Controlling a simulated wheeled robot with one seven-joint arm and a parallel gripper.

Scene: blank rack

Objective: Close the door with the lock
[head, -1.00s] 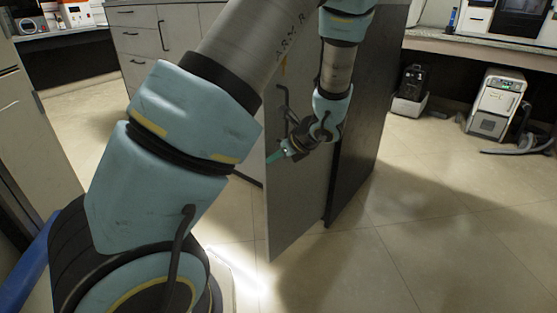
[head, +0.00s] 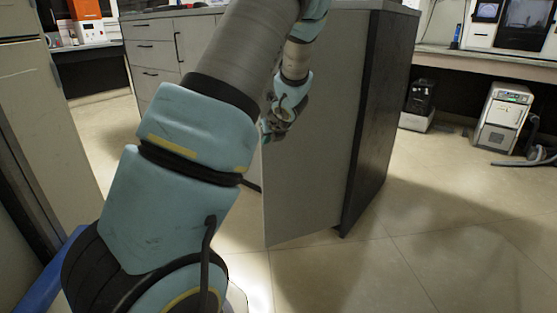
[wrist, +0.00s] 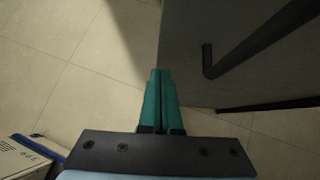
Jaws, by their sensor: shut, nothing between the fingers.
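A grey panel that looks like the door (head: 315,170) stands upright at the cabinet in the middle of the head view. In the wrist view a dark grey door panel (wrist: 190,50) fills the upper right, with a black bar handle (wrist: 255,45) on it. My gripper (wrist: 161,75) is shut and empty. Its green fingertips overlap the panel's left edge in the picture, left of the handle; I cannot tell if they touch. In the head view my gripper (head: 266,134) is small and partly hidden at the panel's left edge. No lock can be made out.
The cabinet's black side (head: 375,130) is right of the panel. Drawers (head: 150,50) are behind at left. A tall grey cabinet (head: 45,120) stands close on the left. Bare tiled floor (head: 450,210) lies right. A box (wrist: 30,155) shows low left in the wrist view.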

